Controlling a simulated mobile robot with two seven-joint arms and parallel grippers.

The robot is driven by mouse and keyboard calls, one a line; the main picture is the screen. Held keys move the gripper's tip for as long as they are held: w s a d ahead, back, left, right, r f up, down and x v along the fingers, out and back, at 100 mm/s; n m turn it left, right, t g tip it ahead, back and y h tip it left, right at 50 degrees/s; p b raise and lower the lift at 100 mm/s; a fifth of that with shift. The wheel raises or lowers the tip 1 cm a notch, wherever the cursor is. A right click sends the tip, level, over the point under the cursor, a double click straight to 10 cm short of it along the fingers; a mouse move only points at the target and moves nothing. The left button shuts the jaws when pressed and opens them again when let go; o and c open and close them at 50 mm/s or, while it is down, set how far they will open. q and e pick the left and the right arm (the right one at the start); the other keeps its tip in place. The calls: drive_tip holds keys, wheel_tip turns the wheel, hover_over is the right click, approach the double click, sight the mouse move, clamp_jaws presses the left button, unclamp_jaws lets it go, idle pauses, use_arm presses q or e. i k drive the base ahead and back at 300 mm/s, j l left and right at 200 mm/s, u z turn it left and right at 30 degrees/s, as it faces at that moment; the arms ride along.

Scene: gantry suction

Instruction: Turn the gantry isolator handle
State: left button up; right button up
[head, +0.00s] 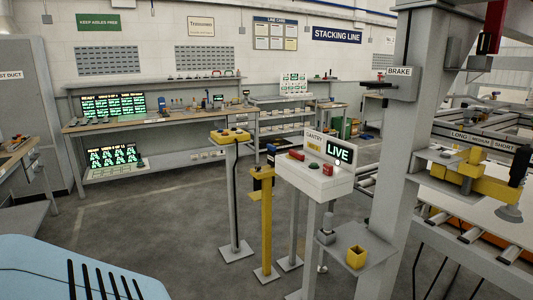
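The gantry console (322,183) is a white box on grey legs, right of centre. Its panel reads GANTRY, and a dark display (339,152) shows LIVE in green. On its top are a red block-like part (297,155), a green button (314,166) and a small red part (327,170). A yellow post (266,225) with a dark and yellow box at its top stands just left of the console. I cannot tell which part is the isolator handle or how it is turned. Neither of my grippers is in view.
A grey pedestal (236,200) with a yellow-topped control box stands left of the yellow post. A thick grey column (398,150) with a BRAKE box (401,85) and a shelf holding a yellow cup (356,257) is at right. Open floor (170,225) lies to the left.

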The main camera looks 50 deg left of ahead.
sight(294, 153)
drive_tip(key=u, duration=1.4)
drive_tip(key=i+j+z, duration=0.1)
drive_tip(key=z, duration=0.6)
drive_tip(key=i+j+z, duration=0.6)
drive_tip(key=j, duration=0.2)
drive_tip(key=i+j+z, duration=0.1)
drive_tip(key=j, duration=0.3)
drive_tip(key=i+j+z, duration=0.15)
drive_tip(key=j, duration=0.3)
drive_tip(key=i+j, duration=0.1)
drive_tip(key=j, duration=0.35)
drive_tip(key=i+j, duration=0.15)
drive_tip(key=j, duration=0.3)
drive_tip(key=i+j, duration=0.1)
drive_tip(key=j, duration=0.35)
drive_tip(key=i+j, duration=0.15)
drive_tip(key=j, duration=0.3)
